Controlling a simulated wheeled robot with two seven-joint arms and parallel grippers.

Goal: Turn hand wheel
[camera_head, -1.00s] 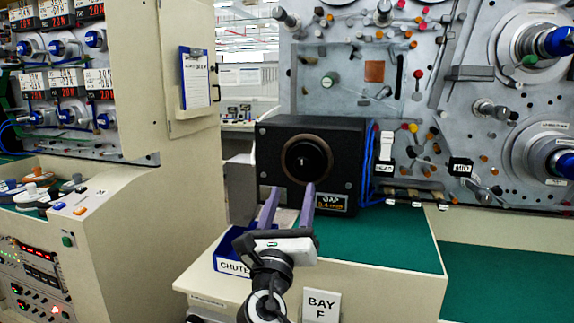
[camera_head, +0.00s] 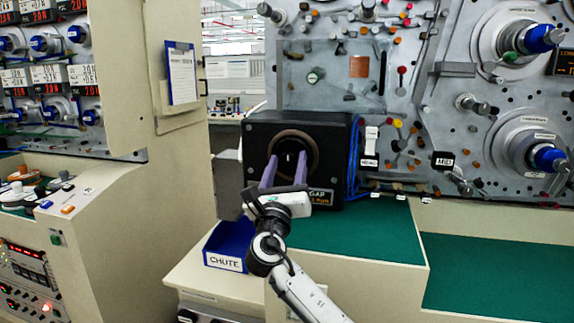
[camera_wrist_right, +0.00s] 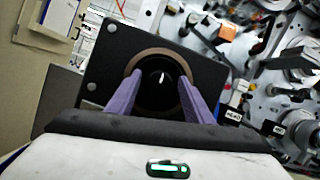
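The hand wheel is a dark round knob (camera_head: 291,147) inside a brownish ring on the front of a black box (camera_head: 335,135). It also shows in the right wrist view (camera_wrist_right: 162,98), with a short white mark near upright at its upper middle. My right gripper (camera_head: 286,163) has its two purple fingers spread, one at each side of the knob, pointing at the box. In the wrist view the fingertips (camera_wrist_right: 160,78) overlap the ring's left and right edges. I cannot tell whether they touch the knob. My left gripper is not in view.
A blue bin labelled CHUTE (camera_head: 228,243) stands left of my right arm. The green bench top (camera_head: 375,235) is clear right of the box. A panel with spindles (camera_head: 500,90) rises behind, and a beige cabinet (camera_head: 165,200) stands at left. Blue cables run beside the box.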

